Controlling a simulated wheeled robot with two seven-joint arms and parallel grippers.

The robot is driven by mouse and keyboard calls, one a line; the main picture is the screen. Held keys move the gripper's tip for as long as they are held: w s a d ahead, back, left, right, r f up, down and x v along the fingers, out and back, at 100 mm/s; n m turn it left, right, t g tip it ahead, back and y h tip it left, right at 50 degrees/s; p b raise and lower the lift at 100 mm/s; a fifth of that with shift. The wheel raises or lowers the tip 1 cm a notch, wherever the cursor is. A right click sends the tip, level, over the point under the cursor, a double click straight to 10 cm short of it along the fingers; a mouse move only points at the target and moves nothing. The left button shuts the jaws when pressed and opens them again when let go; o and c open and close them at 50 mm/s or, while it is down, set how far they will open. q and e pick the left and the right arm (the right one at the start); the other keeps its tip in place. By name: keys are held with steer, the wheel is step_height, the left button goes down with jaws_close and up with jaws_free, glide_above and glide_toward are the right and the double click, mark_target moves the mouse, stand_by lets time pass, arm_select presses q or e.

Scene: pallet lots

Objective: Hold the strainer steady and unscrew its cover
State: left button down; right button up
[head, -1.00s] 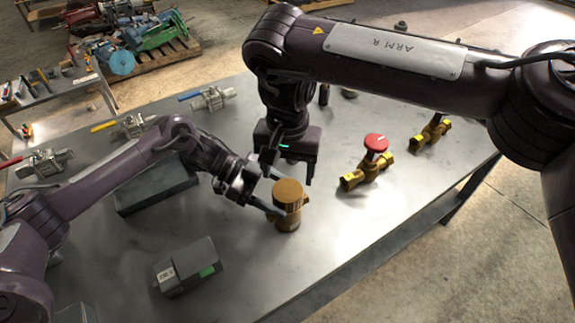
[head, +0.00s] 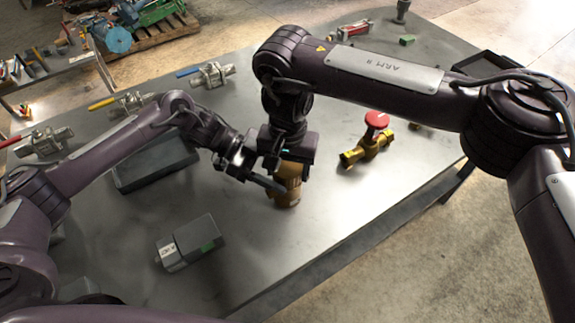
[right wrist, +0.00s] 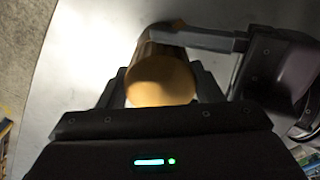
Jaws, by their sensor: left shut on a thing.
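The brass strainer (head: 286,194) stands upright near the right front edge of the grey table. My left gripper (head: 279,188) is shut on its body from the left side. The strainer's round cover (right wrist: 160,80) faces up in the right wrist view. My right gripper (head: 289,160) points down over the cover and hides most of it in the head view. In the right wrist view the fingers of my right gripper (right wrist: 162,88) lie on both sides of the cover. I cannot tell whether they touch it.
A brass valve with a red handwheel (head: 375,120) stands to the right. A grey box with a green patch (head: 188,242) lies at the front left. A dark tray (head: 155,162) and several lever valves (head: 206,75) are further left.

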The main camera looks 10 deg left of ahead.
steer(key=c, duration=0.4)
steer(key=shift+o, duration=0.2)
steer(key=n, duration=0.3)
steer(key=shift+n, duration=0.3)
steer(key=o, duration=1.1)
